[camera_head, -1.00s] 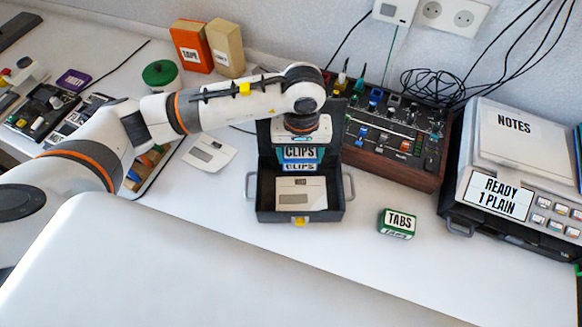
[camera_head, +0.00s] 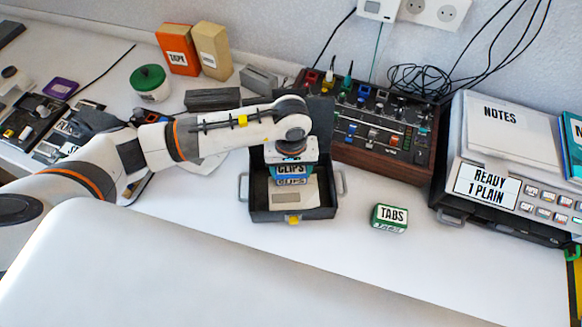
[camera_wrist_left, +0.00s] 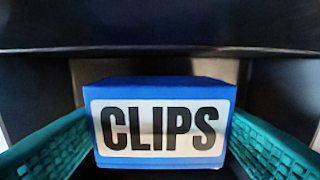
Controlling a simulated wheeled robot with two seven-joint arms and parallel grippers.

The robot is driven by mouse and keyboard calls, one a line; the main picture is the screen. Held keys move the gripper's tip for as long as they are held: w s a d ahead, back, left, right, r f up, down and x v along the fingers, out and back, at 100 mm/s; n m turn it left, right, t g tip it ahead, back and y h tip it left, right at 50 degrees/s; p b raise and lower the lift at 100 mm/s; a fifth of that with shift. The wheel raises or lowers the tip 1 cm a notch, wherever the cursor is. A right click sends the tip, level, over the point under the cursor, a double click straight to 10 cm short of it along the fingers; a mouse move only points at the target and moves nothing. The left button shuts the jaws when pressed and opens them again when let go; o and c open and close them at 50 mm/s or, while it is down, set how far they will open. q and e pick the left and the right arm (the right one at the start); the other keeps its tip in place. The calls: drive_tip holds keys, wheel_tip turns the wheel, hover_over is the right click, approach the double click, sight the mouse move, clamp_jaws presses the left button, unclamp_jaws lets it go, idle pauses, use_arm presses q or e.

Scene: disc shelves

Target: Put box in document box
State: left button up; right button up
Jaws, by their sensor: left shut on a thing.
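The blue clips box (camera_head: 291,182) carries white CLIPS labels. My left gripper (camera_head: 291,174) points down and is shut on it, with teal fingers at its two sides. In the left wrist view the clips box (camera_wrist_left: 161,122) sits level between the fingers, with dark walls around. The dark document box (camera_head: 268,215) stands open on the table, with its lid raised at the back and handles at its sides. The clips box is over or inside its opening; whether it touches the bottom is hidden. My right gripper is not in view.
A pale card-like item (camera_head: 290,202) lies in the document box. A green TABS box (camera_head: 389,218) stands to the right on clear table. A mixer panel (camera_head: 378,140) is behind, and a grey machine (camera_head: 490,185) stands at far right. Orange TAPE box (camera_head: 177,50) stands at the back left.

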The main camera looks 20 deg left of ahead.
sight(291, 169)
use_arm(q)
drive_tip(key=shift+f+b, duration=0.45)
drive_tip(key=shift+r, duration=0.1)
drive_tip(key=o, duration=1)
drive_tip(key=shift+r+p, duration=0.95)
drive_tip(key=shift+p, duration=0.3)
drive_tip(key=shift+r+b, duration=1.35)
drive_tip(key=shift+r, duration=4.3)
drive_tip(key=shift+s+f, duration=0.1)
